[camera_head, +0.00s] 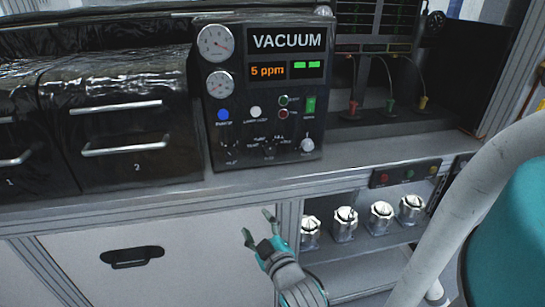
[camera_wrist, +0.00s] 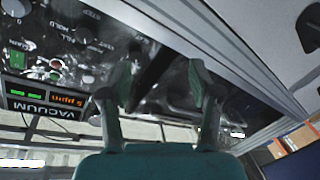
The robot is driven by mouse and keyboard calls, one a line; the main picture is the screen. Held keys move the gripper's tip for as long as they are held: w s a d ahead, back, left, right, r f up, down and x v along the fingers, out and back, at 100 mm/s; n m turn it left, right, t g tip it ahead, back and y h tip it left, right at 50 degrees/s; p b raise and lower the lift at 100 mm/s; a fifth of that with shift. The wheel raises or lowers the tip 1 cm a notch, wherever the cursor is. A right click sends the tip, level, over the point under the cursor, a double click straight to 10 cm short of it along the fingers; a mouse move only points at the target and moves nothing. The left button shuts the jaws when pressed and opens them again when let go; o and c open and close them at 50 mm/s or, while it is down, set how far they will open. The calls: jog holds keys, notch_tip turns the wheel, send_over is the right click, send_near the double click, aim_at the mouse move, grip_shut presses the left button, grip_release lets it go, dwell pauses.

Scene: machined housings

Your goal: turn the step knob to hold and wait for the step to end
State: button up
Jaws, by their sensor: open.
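The vacuum control panel (camera_head: 263,95) stands upright on the bench, with a row of dark knobs along its bottom edge. A dark middle knob (camera_head: 268,150) sits between the left knob (camera_head: 230,152) and a white-tipped right knob (camera_head: 307,145). The labels are too small to read surely; in the wrist view, lettering like STEP is near a knob (camera_wrist: 78,38). Its pointer setting cannot be read. The display (camera_head: 267,71) shows 5 ppm and green bars. My gripper (camera_head: 257,226) is open and empty, below the panel and in front of the lower cabinet, touching no knob. It also shows in the wrist view (camera_wrist: 160,78).
Black-wrapped drawer units (camera_head: 125,145) with bar handles stand left of the panel. Several metal housings (camera_head: 345,222) sit on the shelf under the bench. A button box (camera_head: 405,172) hangs on the bench front edge.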

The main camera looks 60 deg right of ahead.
aim_at(271, 151)
jog(key=d+r+g+h, duration=0.2)
jog(key=d+r+h, duration=0.1)
jog(key=d+r, duration=0.7)
jog(key=shift+m, duration=0.4)
jog(key=x, duration=0.7)
jog(key=s+d+f+x, duration=0.1)
jog(key=x, duration=0.3)
jog(key=shift+d, duration=0.1)
jog(key=c, duration=1.1)
jog(key=shift+c, duration=0.2)
